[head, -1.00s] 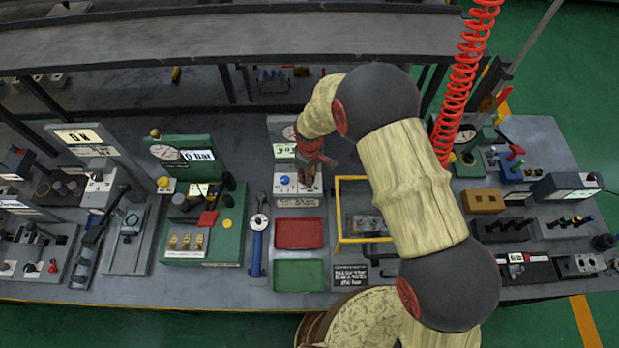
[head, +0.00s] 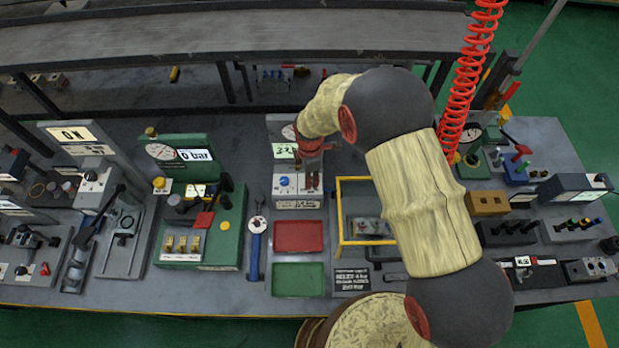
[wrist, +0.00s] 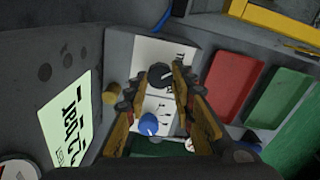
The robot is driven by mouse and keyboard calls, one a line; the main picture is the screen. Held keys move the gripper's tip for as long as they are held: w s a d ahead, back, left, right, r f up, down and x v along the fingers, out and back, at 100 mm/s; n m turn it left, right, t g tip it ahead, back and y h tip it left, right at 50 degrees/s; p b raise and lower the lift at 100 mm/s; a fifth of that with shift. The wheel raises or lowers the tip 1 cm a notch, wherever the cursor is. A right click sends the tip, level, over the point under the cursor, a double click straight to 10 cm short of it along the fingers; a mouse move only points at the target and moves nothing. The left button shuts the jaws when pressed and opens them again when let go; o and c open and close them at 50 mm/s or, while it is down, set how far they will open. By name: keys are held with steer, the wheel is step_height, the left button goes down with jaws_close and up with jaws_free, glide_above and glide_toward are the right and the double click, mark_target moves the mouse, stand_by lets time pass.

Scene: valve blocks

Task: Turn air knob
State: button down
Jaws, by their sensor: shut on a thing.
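The control unit with a white front plate (head: 285,184) stands at the back middle of the bench, with a blue knob (head: 284,181) on its left. My gripper (head: 312,178) reaches down over the plate's right part. In the wrist view, my gripper (wrist: 158,80) has its fingers on either side of a black knob (wrist: 161,74) and is shut on it. The blue knob (wrist: 148,124) sits apart, nearer the bottom. A lit pale green display (wrist: 70,123) is at left, its digits hard to read. I cannot read the knob labels.
A red tray (head: 299,236) and a green tray (head: 298,279) lie in front of the unit. A yellow-framed box (head: 340,210) stands to the right. A green gauge station (head: 225,235) is to the left. A brass-coloured knob (wrist: 109,93) sits beside the left finger.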

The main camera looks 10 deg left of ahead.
steer(key=shift+n, duration=0.6)
steer(key=c, duration=1.5)
jaws_free()
step_height(320, 180, up, 12)
